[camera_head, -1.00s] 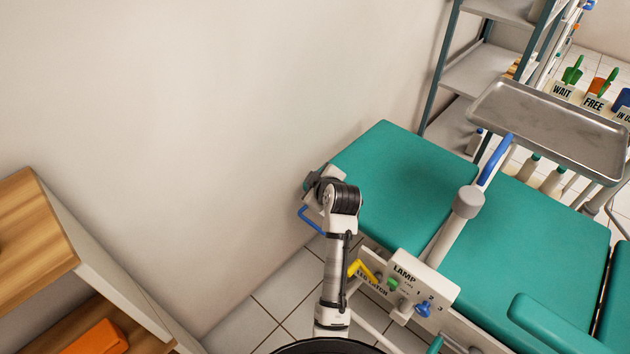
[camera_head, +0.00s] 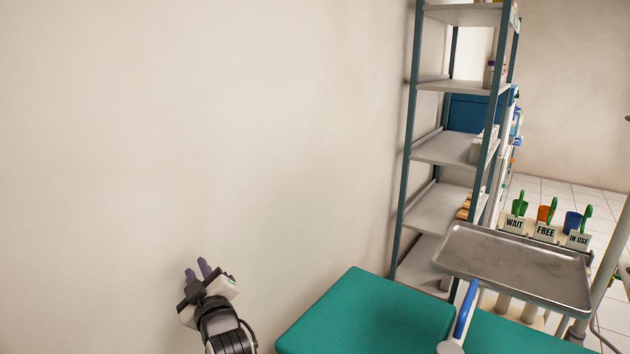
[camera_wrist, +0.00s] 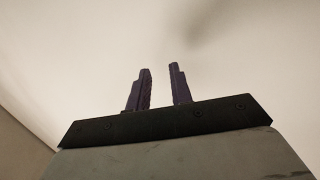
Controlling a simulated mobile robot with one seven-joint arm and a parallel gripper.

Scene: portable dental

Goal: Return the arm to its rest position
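My gripper (camera_head: 198,269) is raised at the lower left of the head view, in front of the bare wall and left of the green dental chair. Its two dark fingers point up and stand apart with nothing between them. In the wrist view my gripper (camera_wrist: 160,77) also shows both fingers apart and empty against the pale wall. My forearm shows below the gripper in the head view; the rest of my arm is out of the picture.
The green chair (camera_head: 365,318) is at the bottom. A metal tray (camera_head: 515,268) stands over it at the right, with a blue handle (camera_head: 466,309) beside it. A tall shelf rack (camera_head: 437,150) stands against the wall. Labelled holders (camera_head: 545,232) are behind the tray. The wall area around my gripper is clear.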

